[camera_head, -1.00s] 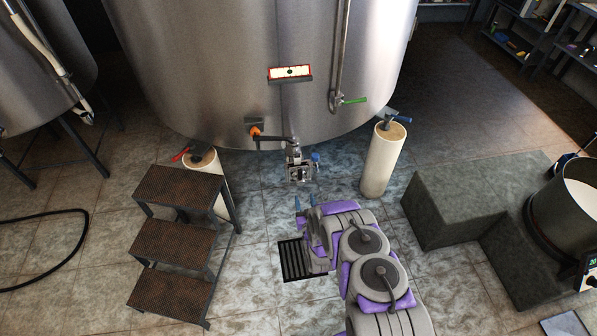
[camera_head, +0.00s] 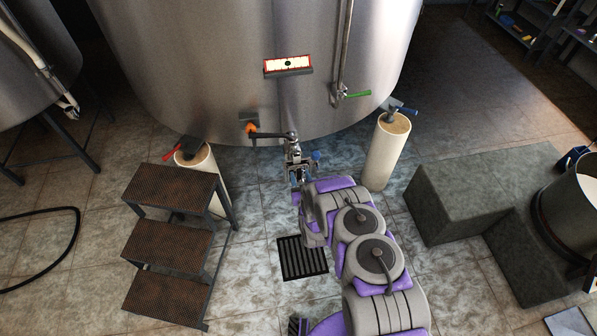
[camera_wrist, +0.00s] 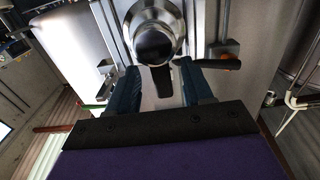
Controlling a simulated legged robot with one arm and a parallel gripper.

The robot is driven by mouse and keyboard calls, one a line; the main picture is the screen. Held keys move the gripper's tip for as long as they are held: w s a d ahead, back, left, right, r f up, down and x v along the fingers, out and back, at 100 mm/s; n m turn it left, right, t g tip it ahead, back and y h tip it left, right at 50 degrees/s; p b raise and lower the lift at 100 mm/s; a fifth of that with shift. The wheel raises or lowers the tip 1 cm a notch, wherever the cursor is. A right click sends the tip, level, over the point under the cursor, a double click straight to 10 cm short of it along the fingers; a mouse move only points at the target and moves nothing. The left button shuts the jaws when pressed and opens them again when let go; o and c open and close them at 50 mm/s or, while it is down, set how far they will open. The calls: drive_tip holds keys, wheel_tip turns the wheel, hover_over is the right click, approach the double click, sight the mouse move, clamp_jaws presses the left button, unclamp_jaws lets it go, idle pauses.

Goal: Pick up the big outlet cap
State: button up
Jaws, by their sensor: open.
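The tank's outlet fitting (camera_head: 293,150) hangs at the low front of the big steel tank. In the wrist view a round shiny metal piece with a dark centre (camera_wrist: 155,40), which looks like the big outlet cap on the outlet, is just beyond the fingers. My gripper (camera_wrist: 160,84) is open, with its two blue fingers on either side of a dark flat tab below the round piece. I cannot tell whether the fingers touch anything. In the head view my arm hides much of the gripper and the outlet's lower end.
An orange-marked valve with a dark handle (camera_head: 270,133) sits left of the outlet. Pale cylindrical legs (camera_head: 385,155) stand on both sides. Brown metal steps (camera_head: 168,242) are at left, grey blocks (camera_head: 462,190) at right. A floor drain (camera_head: 302,260) lies beside my arm.

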sight(302, 180)
drive_tip(key=shift+s+a, duration=0.1)
drive_tip(key=shift+a, duration=0.15)
drive_tip(key=shift+c, duration=0.5)
drive_tip(key=shift+d, duration=0.45)
drive_tip(key=c, duration=0.4)
drive_tip(key=shift+a, duration=0.1)
clamp_jaws()
drive_tip(key=shift+a, duration=0.15)
drive_tip(key=shift+r, duration=0.15)
drive_tip(key=shift+r+p, duration=0.35)
drive_tip(key=shift+r, duration=0.05)
wheel_tip(302, 180, up, 18)
drive_tip(key=p, duration=0.8)
drive_tip(key=s+d+r+m+h+b, duration=0.2)
drive_tip(key=d+r+h, duration=0.3)
drive_tip(key=d+r, duration=1.4)
wheel_tip(302, 180, up, 3)
drive_tip(key=shift+s+d+f+m+t, duration=0.15)
drive_tip(key=shift+s+m+t, duration=0.2)
drive_tip(key=shift+m, duration=0.25)
